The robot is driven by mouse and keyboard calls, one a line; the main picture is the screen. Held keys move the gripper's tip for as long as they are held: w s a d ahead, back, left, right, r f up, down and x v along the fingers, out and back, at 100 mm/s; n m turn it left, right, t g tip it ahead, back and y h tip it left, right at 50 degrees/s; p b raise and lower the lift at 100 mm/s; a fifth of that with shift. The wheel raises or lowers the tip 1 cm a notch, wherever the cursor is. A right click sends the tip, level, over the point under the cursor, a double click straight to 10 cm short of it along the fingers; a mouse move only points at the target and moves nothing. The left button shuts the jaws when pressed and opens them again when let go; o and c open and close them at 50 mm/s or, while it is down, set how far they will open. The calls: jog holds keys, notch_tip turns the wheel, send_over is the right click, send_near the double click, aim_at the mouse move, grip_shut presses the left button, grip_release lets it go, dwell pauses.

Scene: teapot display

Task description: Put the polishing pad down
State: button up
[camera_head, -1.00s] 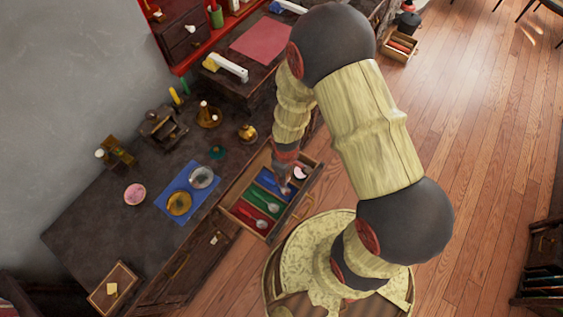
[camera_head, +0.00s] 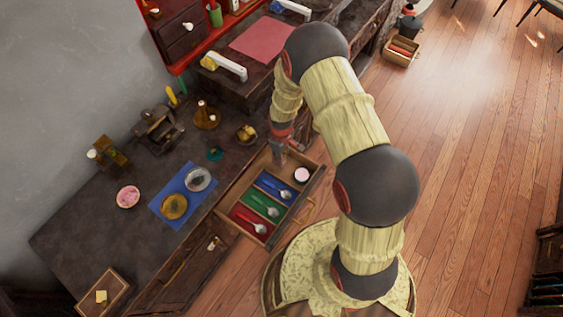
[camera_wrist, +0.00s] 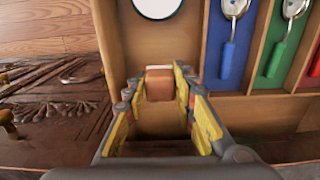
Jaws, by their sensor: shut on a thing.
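My gripper (camera_wrist: 160,85) is shut on a small brown block with a paler top edge, which I take to be the polishing pad (camera_wrist: 160,90). In the head view my gripper (camera_head: 279,155) is at the upper end of the open drawer (camera_head: 229,197), and the pad cannot be made out there. In the wrist view the fingers point into the drawer's bare wooden compartment, the one with a round white-topped thing (camera_wrist: 157,4). That round thing also shows in the head view (camera_head: 302,174), apart from my gripper. I cannot tell whether the pad touches the drawer floor.
Beside that compartment, spoons lie on blue (camera_head: 273,187), green (camera_head: 262,204) and red (camera_head: 247,221) strips between dividers. The dark counter (camera_head: 85,235) adjoins the drawer and holds a blue mat (camera_head: 160,211) with two round pieces. Wooden floor lies open to the right.

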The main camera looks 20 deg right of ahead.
notch_tip(320, 180, down, 3)
jog(key=shift+f+b, duration=0.1)
jog(key=shift+b, duration=0.45)
jog(key=shift+s, duration=0.1)
jog(key=o, duration=0.6)
jog(key=shift+c, duration=0.2)
jog(key=o, duration=0.5)
jog(key=shift+c, duration=0.2)
